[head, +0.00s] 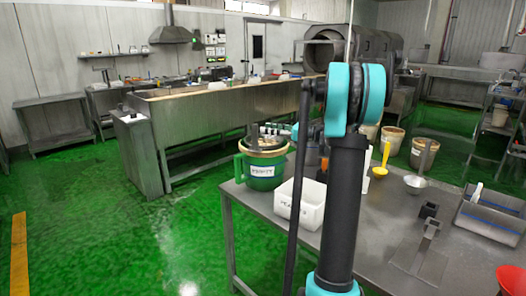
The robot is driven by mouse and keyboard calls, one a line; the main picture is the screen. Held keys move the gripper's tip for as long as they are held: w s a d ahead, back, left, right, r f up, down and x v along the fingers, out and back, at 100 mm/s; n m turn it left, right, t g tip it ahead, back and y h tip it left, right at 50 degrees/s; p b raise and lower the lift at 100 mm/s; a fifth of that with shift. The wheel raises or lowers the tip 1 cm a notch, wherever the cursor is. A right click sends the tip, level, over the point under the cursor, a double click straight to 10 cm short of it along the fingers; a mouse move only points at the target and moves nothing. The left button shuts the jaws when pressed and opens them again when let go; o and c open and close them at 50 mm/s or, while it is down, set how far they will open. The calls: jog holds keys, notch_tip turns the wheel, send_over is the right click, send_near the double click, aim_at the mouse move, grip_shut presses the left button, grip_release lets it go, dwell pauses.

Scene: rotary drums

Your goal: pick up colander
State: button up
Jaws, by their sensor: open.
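I cannot tell for sure which thing is the colander. A yellow scoop-like thing (380,170) stands near the table's back edge. My arm, dark with teal joints, rises through the middle of the picture and hides part of the table. My gripper cannot be made out.
On the table stand a green bucket (262,170), a white labelled box (300,203), a small metal stand (425,235) and a metal tray (492,215). A long steel trough (215,122) is at the back left. Green floor is clear at left.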

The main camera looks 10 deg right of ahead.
jog(key=shift+x, duration=3.25)
jog(key=shift+c, duration=0.4)
grip_shut()
jog(key=shift+r, duration=0.1)
